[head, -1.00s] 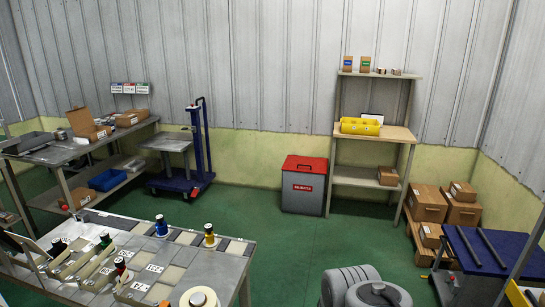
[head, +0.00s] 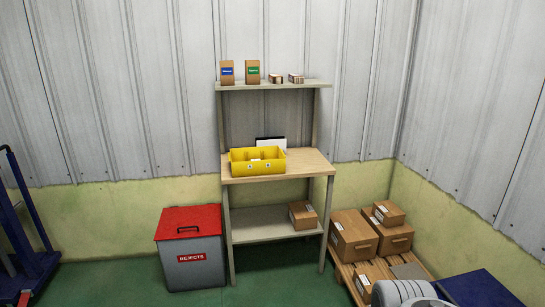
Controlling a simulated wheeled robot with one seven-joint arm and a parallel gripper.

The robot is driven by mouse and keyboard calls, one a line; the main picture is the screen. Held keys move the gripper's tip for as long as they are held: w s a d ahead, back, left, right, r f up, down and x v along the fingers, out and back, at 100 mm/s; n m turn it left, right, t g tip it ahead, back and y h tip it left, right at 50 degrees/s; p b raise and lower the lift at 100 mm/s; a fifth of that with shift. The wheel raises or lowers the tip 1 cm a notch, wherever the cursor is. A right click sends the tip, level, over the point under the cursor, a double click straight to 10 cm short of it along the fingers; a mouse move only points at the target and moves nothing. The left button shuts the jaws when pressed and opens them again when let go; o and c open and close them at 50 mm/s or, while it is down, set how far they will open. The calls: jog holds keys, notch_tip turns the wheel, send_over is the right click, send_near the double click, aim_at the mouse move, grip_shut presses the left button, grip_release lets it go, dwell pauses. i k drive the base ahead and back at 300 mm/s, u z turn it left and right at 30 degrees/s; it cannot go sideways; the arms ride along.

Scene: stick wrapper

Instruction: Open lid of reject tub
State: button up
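The reject tub (head: 190,274) is a grey bin with a red "REJECTS" label on its front. It stands on the green floor against the back wall, left of the shelf bench. Its red lid (head: 188,219) lies shut on top, with a dark handle (head: 188,229) near the front edge. My gripper is not seen in the head view. Part of my arm shows at the bottom right, and its fingers are out of frame.
A shelf bench (head: 318,163) with a yellow bin (head: 258,168) stands right beside the tub. Cartons (head: 352,240) sit on a pallet at the right. A blue trolley (head: 30,262) stands at the far left. Green floor is free between trolley and tub.

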aim_at(175, 223)
jog(key=u, duration=0.1)
jog(key=i, duration=2.25)
jog(key=u, duration=1.25)
jog(key=i, duration=1.25)
jog(key=u, duration=1.25)
jog(key=i, duration=0.4)
jog(key=u, duration=0.25)
